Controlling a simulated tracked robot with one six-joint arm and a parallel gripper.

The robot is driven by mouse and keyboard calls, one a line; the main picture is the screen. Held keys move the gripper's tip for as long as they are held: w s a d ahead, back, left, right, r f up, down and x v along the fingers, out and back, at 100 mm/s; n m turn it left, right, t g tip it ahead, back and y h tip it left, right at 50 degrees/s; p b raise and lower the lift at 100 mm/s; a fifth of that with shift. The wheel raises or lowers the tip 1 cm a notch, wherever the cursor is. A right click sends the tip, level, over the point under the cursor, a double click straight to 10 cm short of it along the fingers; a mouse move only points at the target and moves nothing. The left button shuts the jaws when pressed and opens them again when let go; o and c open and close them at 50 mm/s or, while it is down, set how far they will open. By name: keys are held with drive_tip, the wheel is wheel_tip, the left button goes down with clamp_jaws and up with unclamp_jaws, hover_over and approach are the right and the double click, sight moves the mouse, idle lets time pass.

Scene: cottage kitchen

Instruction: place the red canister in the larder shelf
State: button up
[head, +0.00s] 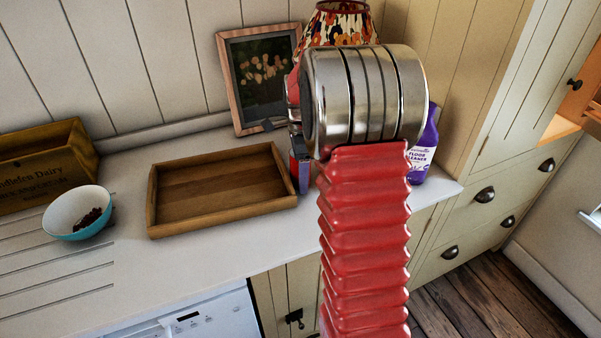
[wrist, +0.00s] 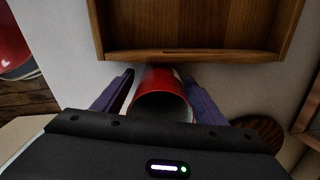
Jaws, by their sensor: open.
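One purple finger of my gripper (head: 303,174) shows there, just right of the wooden tray. The larder shelf is not clearly identifiable; an open wooden cupboard (head: 580,108) shows at the far right edge.
The wooden tray (head: 167,229) is empty and close beyond my fingers. A blue bowl (head: 72,228), wooden crate (head: 85,160), picture frame (head: 229,75) and lamp (head: 340,22) stand on the worktop (head: 140,268). A purple cleaner bottle (head: 422,150) stands right of my arm.

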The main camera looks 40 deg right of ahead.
drive_tip(key=shift+r, duration=0.15)
wheel_tip(320, 180, up, 12)
idle(0.7)
drive_tip(key=shift+a, duration=0.1)
idle(0.4)
